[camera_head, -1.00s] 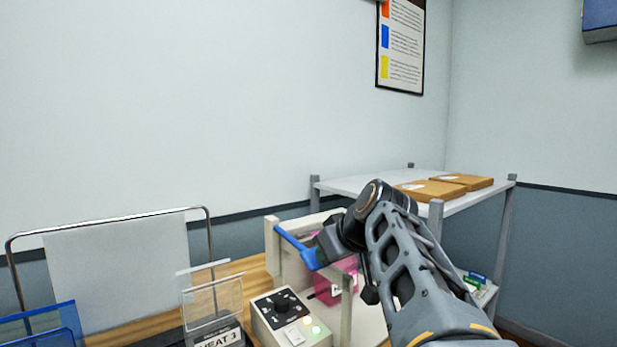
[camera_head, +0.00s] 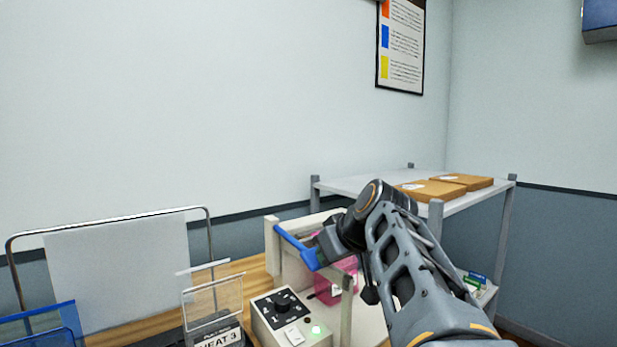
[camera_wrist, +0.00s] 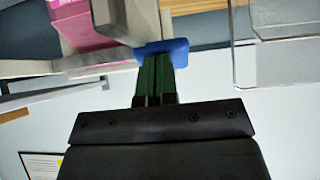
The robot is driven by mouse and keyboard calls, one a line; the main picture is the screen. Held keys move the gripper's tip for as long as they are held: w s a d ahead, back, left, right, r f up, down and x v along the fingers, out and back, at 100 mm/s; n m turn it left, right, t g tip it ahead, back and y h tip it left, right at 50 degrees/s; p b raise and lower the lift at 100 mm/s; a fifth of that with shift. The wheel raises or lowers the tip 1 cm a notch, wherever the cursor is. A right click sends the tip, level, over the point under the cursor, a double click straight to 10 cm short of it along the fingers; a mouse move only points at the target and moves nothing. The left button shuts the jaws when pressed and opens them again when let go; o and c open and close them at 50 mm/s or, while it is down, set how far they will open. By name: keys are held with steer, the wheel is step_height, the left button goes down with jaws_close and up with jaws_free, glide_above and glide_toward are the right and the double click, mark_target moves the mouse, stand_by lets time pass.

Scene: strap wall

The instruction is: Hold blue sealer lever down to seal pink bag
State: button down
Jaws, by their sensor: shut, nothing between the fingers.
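The blue sealer lever (camera_head: 298,249) runs out from the white sealer frame (camera_head: 272,250) and slopes down toward the front. My gripper (camera_wrist: 153,76) is shut and empty, its green fingertips against the blue lever end (camera_wrist: 172,47) in the wrist view. In the head view my wrist and arm cover most of the gripper. The pink bag (camera_head: 335,285) is in the sealer, below the lever and partly hidden by my arm. It also shows in the wrist view (camera_wrist: 85,28). The control box (camera_head: 290,318) has a black dial and a lit green light.
A metal rack with a white sheet (camera_head: 118,275) and a blue bin (camera_head: 40,325) are further left. A shelf (camera_head: 350,185) with brown boxes is behind my arm.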

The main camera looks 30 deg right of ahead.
steer(key=shift+f, duration=0.2)
steer(key=p+v, duration=0.3)
steer(key=v, duration=1.1)
steer(key=shift+w+r, duration=0.25)
steer(key=shift+r, duration=0.05)
steer(key=shift+a, duration=0.15)
steer(key=s+a+f+m+g+h+p, duration=0.1)
steer(key=a+f+g+p, duration=0.1)
steer(key=a+f+p, duration=0.4)
steer(key=s+a+f+m+g+p, duration=0.1)
steer(key=a+f+p, duration=0.5)
steer(key=f, duration=0.8)
steer(key=shift+s+a+f+g+h+p, duration=0.25)
steer(key=shift+s+a+g+h, duration=0.2)
steer(key=shift+g, duration=0.75)
